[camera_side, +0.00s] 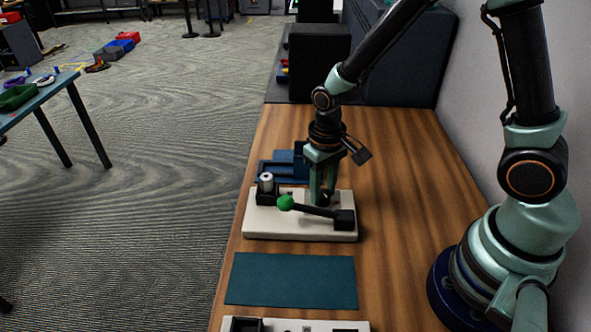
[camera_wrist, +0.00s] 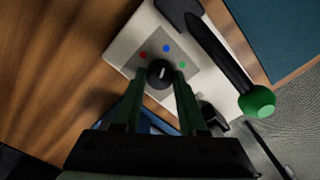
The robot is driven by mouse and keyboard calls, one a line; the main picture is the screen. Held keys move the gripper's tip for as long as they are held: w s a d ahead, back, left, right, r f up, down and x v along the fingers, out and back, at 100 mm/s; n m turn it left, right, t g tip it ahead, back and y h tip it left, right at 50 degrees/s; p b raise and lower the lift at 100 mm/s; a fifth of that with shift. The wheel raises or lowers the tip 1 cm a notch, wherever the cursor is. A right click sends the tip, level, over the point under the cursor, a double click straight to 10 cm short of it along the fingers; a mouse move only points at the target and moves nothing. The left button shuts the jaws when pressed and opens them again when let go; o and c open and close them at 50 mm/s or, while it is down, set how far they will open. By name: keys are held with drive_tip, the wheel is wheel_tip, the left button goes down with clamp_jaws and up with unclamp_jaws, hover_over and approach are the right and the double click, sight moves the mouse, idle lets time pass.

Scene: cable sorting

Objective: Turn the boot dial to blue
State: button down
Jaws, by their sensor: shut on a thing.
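The boot dial (camera_wrist: 160,74) is a black round knob with a short white mark on top. It sits on a grey plate (camera_wrist: 180,84) with a red dot (camera_wrist: 143,55), a blue dot (camera_wrist: 166,48) and a green dot (camera_wrist: 182,65) around it. I cannot tell for sure which dot the mark points at. My gripper (camera_wrist: 160,76) is shut on the dial, one finger on each side. In the side view my gripper (camera_side: 323,198) points down at the cream board (camera_side: 265,226), and its fingers largely hide the dial.
A black lever with a green knob (camera_side: 285,202) lies across the board close to my fingers. A white-topped cylinder (camera_side: 266,180) stands in a black holder at the board's left. Blue trays (camera_side: 285,163) are behind. A dark teal mat (camera_side: 292,280) lies clear in front.

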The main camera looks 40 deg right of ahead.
drive_tip(key=shift+w+a+n, duration=0.1)
drive_tip(key=shift+a+n, duration=0.05)
drive_tip(key=shift+n, duration=0.15)
drive_tip(key=shift+c, duration=2.3)
unclamp_jaws()
wheel_tip(320, 180, up, 12)
drive_tip(key=shift+r, duration=0.1)
wheel_tip(320, 180, up, 9)
drive_tip(key=t, duration=0.6)
hover_over(323, 193)
drive_tip(key=s+d, duration=0.5)
drive_tip(key=shift+s+d+n, duration=0.1)
drive_tip(key=shift+s+n, duration=0.05)
drive_tip(key=shift+n, duration=0.15)
